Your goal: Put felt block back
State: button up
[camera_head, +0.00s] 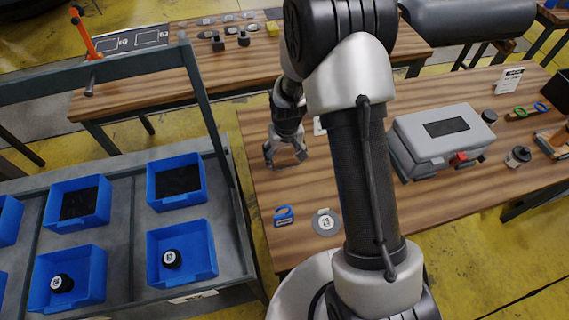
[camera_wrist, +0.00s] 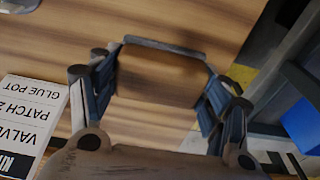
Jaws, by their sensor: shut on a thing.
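My gripper (camera_head: 287,156) is over the left part of the near wooden table, near the table's left edge. In the wrist view my gripper (camera_wrist: 165,75) has its fingers well apart, on either side of a brown block with a dark grey edge. I take this to be the felt block (camera_wrist: 163,72); its wood-like colour blends with the table behind it. It is held between the fingers. In the head view it is small and hard to make out at the fingertips. Whether it touches the table cannot be told.
A rack with blue bins (camera_head: 182,254) stands left of the table. A printed card (camera_wrist: 28,125) lies by my gripper. A blue-handled item (camera_head: 284,216) and grey disc (camera_head: 326,222) lie in front. A grey case (camera_head: 443,138) stands right. Another table (camera_head: 150,97) is behind.

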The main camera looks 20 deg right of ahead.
aim_at(284, 163)
jog(key=shift+f+b, duration=0.55)
jog(key=shift+f, duration=1.45)
jog(key=shift+f, duration=0.25)
jog(key=o, duration=1.1)
